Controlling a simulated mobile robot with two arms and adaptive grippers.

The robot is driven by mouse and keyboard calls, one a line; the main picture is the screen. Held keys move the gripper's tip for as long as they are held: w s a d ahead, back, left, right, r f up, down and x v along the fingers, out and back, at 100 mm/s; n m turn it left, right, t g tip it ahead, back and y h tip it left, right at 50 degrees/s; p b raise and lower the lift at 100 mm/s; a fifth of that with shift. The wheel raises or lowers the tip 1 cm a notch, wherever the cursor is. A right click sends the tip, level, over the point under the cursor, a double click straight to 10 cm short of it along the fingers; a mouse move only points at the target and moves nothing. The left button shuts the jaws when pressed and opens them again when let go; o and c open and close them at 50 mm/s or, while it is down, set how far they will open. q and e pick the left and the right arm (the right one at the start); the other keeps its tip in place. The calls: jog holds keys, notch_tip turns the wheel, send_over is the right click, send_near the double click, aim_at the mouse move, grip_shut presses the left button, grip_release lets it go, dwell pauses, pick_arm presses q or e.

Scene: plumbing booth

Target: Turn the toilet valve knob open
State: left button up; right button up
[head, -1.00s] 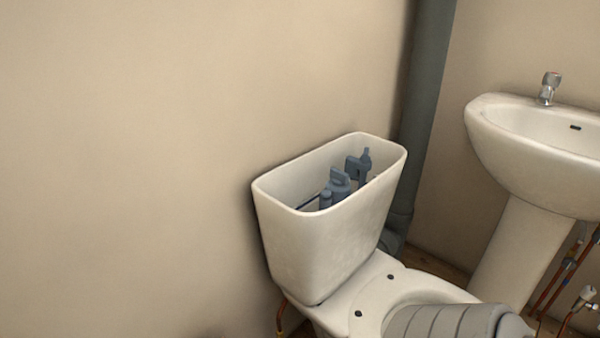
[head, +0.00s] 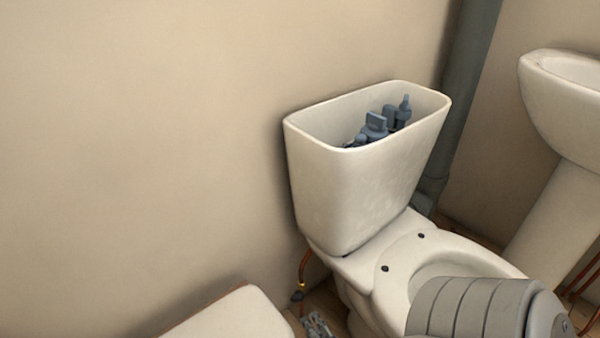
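The toilet valve (head: 298,294) is a small dark fitting with a brass-coloured part on the thin copper pipe (head: 305,268) below the left side of the white cistern (head: 362,195). It is too small to tell how its knob is turned. My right gripper (head: 317,324) shows as grey metal parts at the bottom edge, just below and right of the valve. It appears apart from the valve. Its fingers are partly cut off by the frame, so I cannot tell whether it is open. My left gripper is not in view.
The lidless cistern holds a grey flush mechanism (head: 376,125). The toilet bowl (head: 440,255) stands to the right, partly behind my arm. A white rounded slab (head: 230,316) lies low left of the valve. A washbasin (head: 565,110) and grey pipe (head: 465,100) are at right.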

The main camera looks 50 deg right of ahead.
aim_at(300, 301)
jog(key=w+d+f+n, duration=0.1)
jog(key=w, duration=0.2)
jog(key=w+d+f+n+b, duration=0.1)
jog(key=w+d, duration=0.1)
jog(key=w, duration=0.1)
jog(key=w+d+f+n+b, duration=0.1)
jog(key=w, duration=0.2)
jog(key=shift+w+d+f+t+h, duration=0.15)
jog(key=shift+w+t+h, duration=0.15)
grip_shut()
